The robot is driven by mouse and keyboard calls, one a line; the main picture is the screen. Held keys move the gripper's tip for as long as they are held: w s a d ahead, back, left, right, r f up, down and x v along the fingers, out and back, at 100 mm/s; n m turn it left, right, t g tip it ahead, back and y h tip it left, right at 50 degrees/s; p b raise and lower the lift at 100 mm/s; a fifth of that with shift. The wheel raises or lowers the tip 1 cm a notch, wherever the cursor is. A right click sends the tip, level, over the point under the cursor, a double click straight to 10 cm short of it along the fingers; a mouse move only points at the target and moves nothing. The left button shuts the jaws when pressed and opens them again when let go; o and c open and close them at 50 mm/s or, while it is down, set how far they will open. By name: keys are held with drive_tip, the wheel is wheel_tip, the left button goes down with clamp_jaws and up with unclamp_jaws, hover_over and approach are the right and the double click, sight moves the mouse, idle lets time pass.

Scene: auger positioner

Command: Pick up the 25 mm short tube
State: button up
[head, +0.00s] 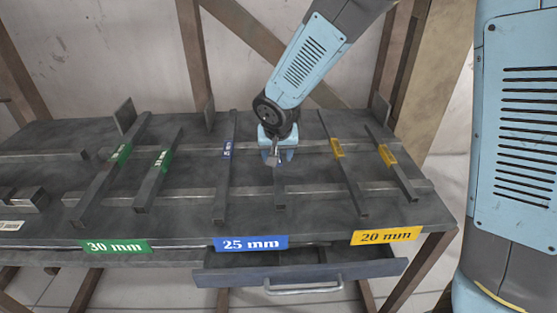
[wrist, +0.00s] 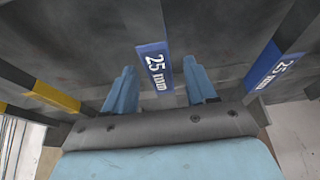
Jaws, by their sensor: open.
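The 25 mm short tube (head: 280,199) is a dark square bar lying front to back on the rack, right of the longer blue-labelled tube (head: 226,175). Its middle is hidden by my gripper in the head view. In the wrist view its blue "25 mm" label (wrist: 155,66) shows between my fingers. My gripper (head: 276,157) is open and points down over this tube. In the wrist view my gripper (wrist: 159,85) has one light-blue finger on each side of the tube, with gaps. I cannot tell how far the fingertips reach below its top.
Green-labelled tubes (head: 158,170) lie to the left and yellow-labelled tubes (head: 342,160) to the right, on cross rails. The longer blue-labelled tube (wrist: 272,64) is beside the right finger in the wrist view. A drawer (head: 225,278) stands open below the table's front edge.

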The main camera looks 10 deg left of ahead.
clamp_jaws()
idle(0.5)
